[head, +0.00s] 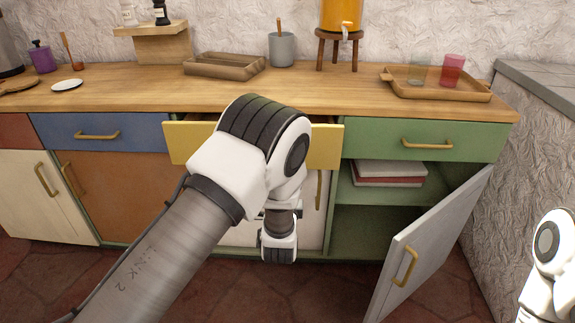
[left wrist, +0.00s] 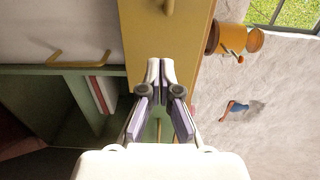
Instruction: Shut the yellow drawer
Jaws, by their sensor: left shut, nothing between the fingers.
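The yellow drawer (head: 188,143) is pulled out part way from the counter, and its open top shows behind my left arm. The middle of its front is hidden by that arm in the head view. In the left wrist view the yellow drawer front (left wrist: 144,30) runs as an upright band, with its brass handle (left wrist: 169,7) at the top edge. My left gripper (left wrist: 160,66) is shut and empty in front of the drawer front, to one side of the handle. I cannot tell whether the fingertips touch it. My right gripper is out of view; only part of that arm shows.
A grey-white cabinet door (head: 432,243) stands open at the right, below the closed green drawer (head: 465,142). A closed blue drawer (head: 60,132) is at the left. The wooden counter (head: 335,97) above holds a tray (head: 435,90) with cups and a drink dispenser (head: 341,14).

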